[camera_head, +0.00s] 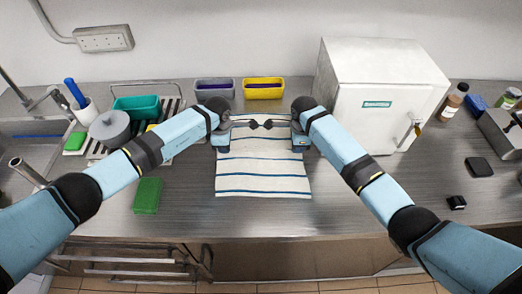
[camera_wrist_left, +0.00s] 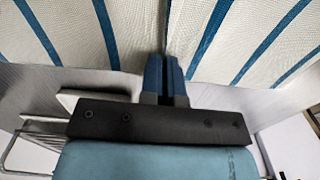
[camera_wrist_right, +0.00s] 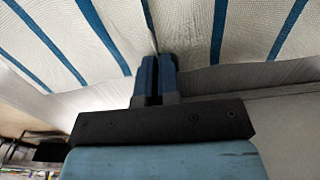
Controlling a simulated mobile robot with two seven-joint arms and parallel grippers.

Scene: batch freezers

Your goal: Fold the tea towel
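The tea towel (camera_head: 262,172), white with blue stripes, lies spread on the steel counter. My left gripper (camera_head: 230,142) is at its left edge towards the far end. My right gripper (camera_head: 290,142) is at its right edge, about level with the left one. In the left wrist view the fingers (camera_wrist_left: 166,75) are together at the towel edge (camera_wrist_left: 120,45), where the cloth creases. In the right wrist view the fingers (camera_wrist_right: 156,75) are likewise together on the creased edge (camera_wrist_right: 185,35). The arms hide parts of the side edges.
A white freezer (camera_head: 375,95) stands at the back right. Grey (camera_head: 214,90) and yellow (camera_head: 263,89) bins are behind the towel. A green sponge (camera_head: 147,195) lies left of it. The counter nearer the front is clear.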

